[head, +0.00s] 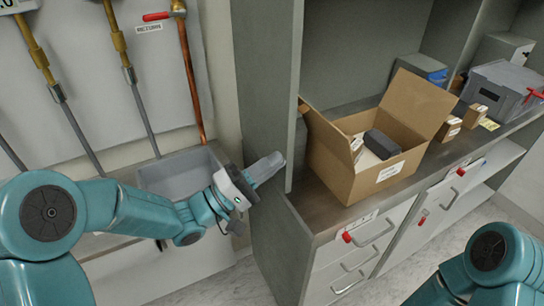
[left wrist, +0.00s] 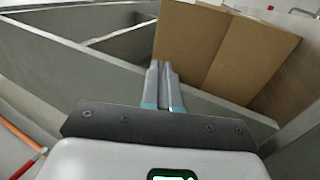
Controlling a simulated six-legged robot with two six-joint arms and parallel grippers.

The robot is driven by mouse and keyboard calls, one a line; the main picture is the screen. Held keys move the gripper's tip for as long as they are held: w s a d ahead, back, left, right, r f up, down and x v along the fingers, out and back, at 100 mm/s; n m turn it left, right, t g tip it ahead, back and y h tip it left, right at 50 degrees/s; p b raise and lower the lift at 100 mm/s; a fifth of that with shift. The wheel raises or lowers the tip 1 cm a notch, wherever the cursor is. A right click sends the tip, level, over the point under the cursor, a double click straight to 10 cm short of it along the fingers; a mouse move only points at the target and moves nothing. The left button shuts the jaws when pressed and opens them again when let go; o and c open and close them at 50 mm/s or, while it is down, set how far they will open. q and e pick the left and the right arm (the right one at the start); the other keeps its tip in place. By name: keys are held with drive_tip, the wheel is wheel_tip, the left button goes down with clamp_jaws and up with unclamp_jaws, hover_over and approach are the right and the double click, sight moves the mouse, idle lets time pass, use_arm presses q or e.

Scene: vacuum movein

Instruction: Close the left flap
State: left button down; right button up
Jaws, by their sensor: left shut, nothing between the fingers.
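An open brown cardboard box (head: 352,186) stands on the cabinet counter, with a dark grey item (head: 382,145) inside. Its left flap (head: 325,134) stands up along the left side. A larger flap (head: 417,100) stands up at the back right. My left gripper (head: 279,158) is shut and empty, left of the box beside the grey cabinet side panel, apart from the flap. In the left wrist view the shut fingers (left wrist: 165,68) point toward the brown cardboard (left wrist: 230,45); which cardboard face is the flap is unclear there. My right gripper is out of view.
The grey side panel (head: 268,90) rises close to my left gripper. A grey sink (head: 180,172) lies to the left below pipes. Small boxes (head: 449,128) and a grey crate (head: 497,88) stand right of the box. Drawers with handles (head: 375,232) are below.

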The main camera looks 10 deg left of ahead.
sight(329, 127)
use_arm(q)
drive_tip(key=p+x, duration=0.1)
drive_tip(key=x, duration=0.4)
drive_tip(key=p+x, duration=0.1)
drive_tip(key=x, duration=0.5)
drive_tip(key=shift+f, duration=0.25)
drive_tip(key=shift+d+r, duration=0.1)
drive_tip(key=shift+r, duration=0.05)
drive_tip(key=shift+w, duration=0.15)
drive_tip(key=shift+r+p, duration=0.15)
drive_tip(key=shift+p, duration=0.25)
drive_tip(key=y+p, duration=0.1)
drive_tip(key=p, duration=0.1)
drive_tip(key=d+r+g+y+p, duration=0.1)
drive_tip(key=p, duration=0.2)
drive_tip(key=shift+w+r+g, duration=0.1)
drive_tip(key=shift+w+g, duration=0.15)
drive_tip(key=shift+g, duration=0.05)
drive_tip(key=shift+p, duration=0.4)
drive_tip(key=shift+w+f+y, duration=0.1)
drive_tip(key=shift+f+y, duration=0.2)
drive_tip(key=shift+f, duration=0.1)
